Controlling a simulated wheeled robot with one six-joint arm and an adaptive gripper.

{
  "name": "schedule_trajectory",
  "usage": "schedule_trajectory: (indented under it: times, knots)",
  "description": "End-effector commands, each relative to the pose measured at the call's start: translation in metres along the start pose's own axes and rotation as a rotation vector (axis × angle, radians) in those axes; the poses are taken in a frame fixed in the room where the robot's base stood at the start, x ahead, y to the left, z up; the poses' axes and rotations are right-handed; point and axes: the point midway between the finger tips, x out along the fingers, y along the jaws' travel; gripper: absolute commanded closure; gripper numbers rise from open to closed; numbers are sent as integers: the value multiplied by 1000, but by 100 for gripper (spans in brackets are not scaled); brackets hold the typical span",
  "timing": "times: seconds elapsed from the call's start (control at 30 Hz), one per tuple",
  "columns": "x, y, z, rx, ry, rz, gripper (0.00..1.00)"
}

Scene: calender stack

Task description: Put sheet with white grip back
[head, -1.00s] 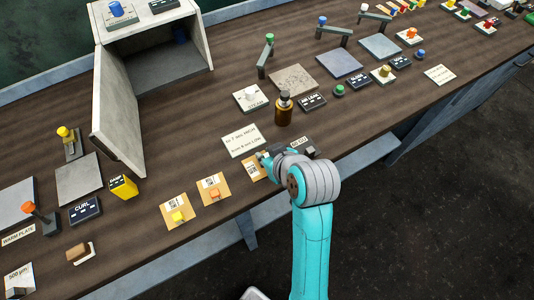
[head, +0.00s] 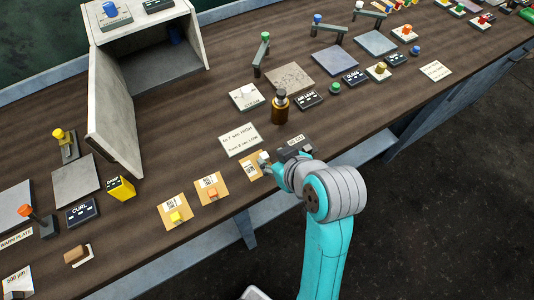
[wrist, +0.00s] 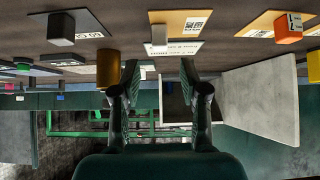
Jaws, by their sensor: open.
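The sheet with the white grip (head: 256,173) is a tan card with a printed label, lying flat near the table's front edge. Its white grip (head: 264,157) is a small block standing on it. In the wrist view the white grip (wrist: 159,38) appears just beyond the fingertips, centred between them, with the tan sheet (wrist: 226,23) behind. My gripper (head: 274,168) is open and empty, right beside the grip on its right side. In the wrist view both fingers of my gripper (wrist: 159,70) are spread apart, with nothing between them.
Tan sheets with an orange grip (head: 213,193) and a yellow grip (head: 176,216) lie to the left. A dark sheet (head: 300,144) is just behind my gripper.

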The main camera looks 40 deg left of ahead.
Motion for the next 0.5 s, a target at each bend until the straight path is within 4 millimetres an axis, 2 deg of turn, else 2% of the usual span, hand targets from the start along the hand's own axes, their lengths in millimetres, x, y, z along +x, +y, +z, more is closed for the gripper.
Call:
schedule_trajectory:
  times: [0.03, 0.2, 0.33, 0.5]
  knots:
    - [-11, 1, -1, 0, 3, 2, 56]
    - [-37, 1, -1, 1, 3, 2, 56]
    - [-49, 1, 0, 1, 2, 0, 56]
    - [-55, 0, 0, 0, 0, 0, 56]
